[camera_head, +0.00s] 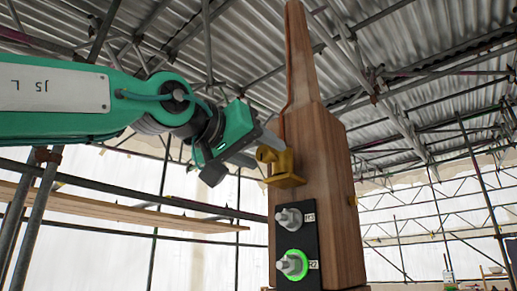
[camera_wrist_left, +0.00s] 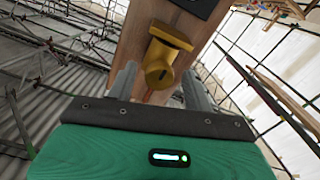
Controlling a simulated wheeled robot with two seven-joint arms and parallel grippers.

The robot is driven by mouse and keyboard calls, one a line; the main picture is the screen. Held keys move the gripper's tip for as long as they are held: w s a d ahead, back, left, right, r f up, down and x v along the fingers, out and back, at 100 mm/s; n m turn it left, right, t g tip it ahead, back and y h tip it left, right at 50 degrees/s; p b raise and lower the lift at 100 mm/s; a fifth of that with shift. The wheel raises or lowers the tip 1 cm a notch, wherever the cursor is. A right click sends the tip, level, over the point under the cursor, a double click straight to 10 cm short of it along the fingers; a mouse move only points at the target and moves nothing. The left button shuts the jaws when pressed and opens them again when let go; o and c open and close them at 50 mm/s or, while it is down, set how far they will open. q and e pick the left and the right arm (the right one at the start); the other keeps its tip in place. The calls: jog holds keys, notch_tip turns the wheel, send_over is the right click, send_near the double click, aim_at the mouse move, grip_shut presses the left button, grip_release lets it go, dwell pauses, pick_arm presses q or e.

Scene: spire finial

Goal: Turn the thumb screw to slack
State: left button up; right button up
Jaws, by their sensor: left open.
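A wooden spire (camera_head: 322,150) stands upright, with a gold fitting (camera_head: 280,166) on its face. The fitting has a flat flange and a round, protruding head. Below it a black plate (camera_head: 305,249) carries an upper grey screw-like knob (camera_head: 288,219) and a lower one (camera_head: 290,264) ringed in bright green. I cannot tell for sure which part is the thumb screw. My left gripper (camera_head: 250,148) is open close to the gold fitting. In the left wrist view the gold fitting (camera_wrist_left: 160,62) appears between the two fingers (camera_wrist_left: 160,75), with gaps at both sides. My right gripper is not in view.
Scaffold tubes (camera_head: 150,200) and a wooden plank (camera_head: 120,213) are at the left, behind my arm. A corrugated roof (camera_head: 240,50) is overhead. The space right of the spire looks open, with more scaffold tubes farther back.

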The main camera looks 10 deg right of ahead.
pick_arm(q)
jog(key=c, duration=1)
jog(key=shift+f, duration=0.1)
